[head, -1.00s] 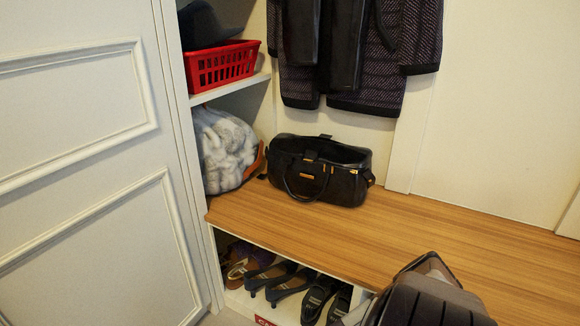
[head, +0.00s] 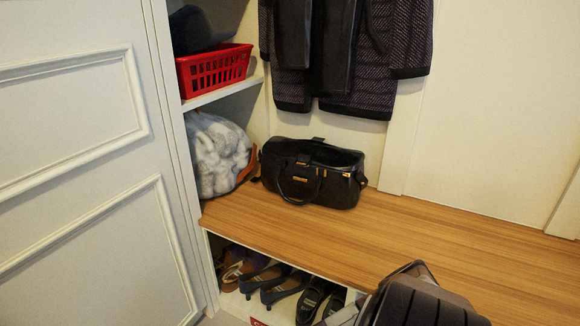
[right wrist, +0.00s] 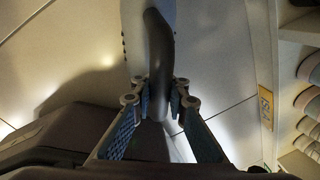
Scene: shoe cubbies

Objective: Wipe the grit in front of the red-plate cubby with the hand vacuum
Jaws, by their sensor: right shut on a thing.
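My right gripper (right wrist: 160,95) is shut around the dark curved handle of the hand vacuum (right wrist: 159,50) in the right wrist view. The vacuum's pale body runs up to the top edge of that view, and its far end is cut off. A red plate (head: 258,322) just shows at the bottom edge of the head view, below the cubby with several dark shoes (head: 272,282). The floor in front of it is out of the head view, and I see no grit. The right gripper and vacuum are not clear in the head view. My left gripper is not in view.
A wooden bench top (head: 400,235) covers the cubbies, with a black handbag (head: 315,175) on it. A red basket (head: 215,70) and a pale bag (head: 217,150) fill shelves at left. A yellow plate (right wrist: 265,106) and shoe cubbies show at the right wrist view's right.

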